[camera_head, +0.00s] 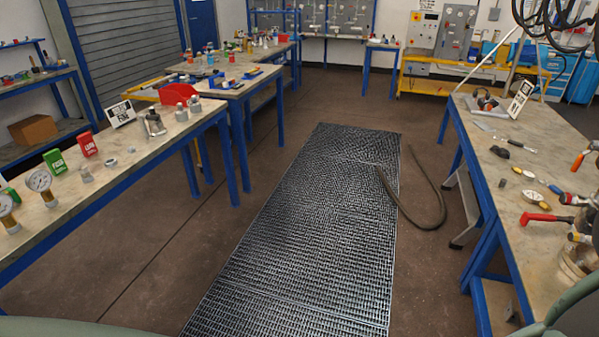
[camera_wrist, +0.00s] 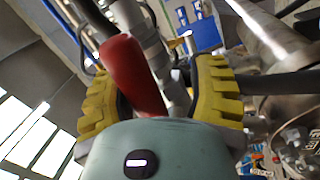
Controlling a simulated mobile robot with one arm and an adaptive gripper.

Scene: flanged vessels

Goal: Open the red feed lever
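A red lever handle (camera_wrist: 133,70) stands in the wrist view between the two yellow ribbed fingers of my gripper (camera_wrist: 158,82). The handle is nearer the left finger; a gap with grey metal behind shows between it and the right finger. My gripper is open around the handle. Whether the left finger touches it I cannot tell. The handle's lower end is hidden behind my gripper's grey-green body. In the head view my gripper is not seen. A red-handled part (camera_head: 545,217) lies or stands at the right bench there; I cannot tell if it is the same lever.
In the wrist view, metal pipes (camera_wrist: 265,35) and flanged fittings (camera_wrist: 300,135) crowd the right side. In the head view, a right bench (camera_head: 505,190) holds tools and fittings, a left bench (camera_head: 120,172) holds gauges. A floor grating (camera_head: 310,230) and hose (camera_head: 432,222) lie between.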

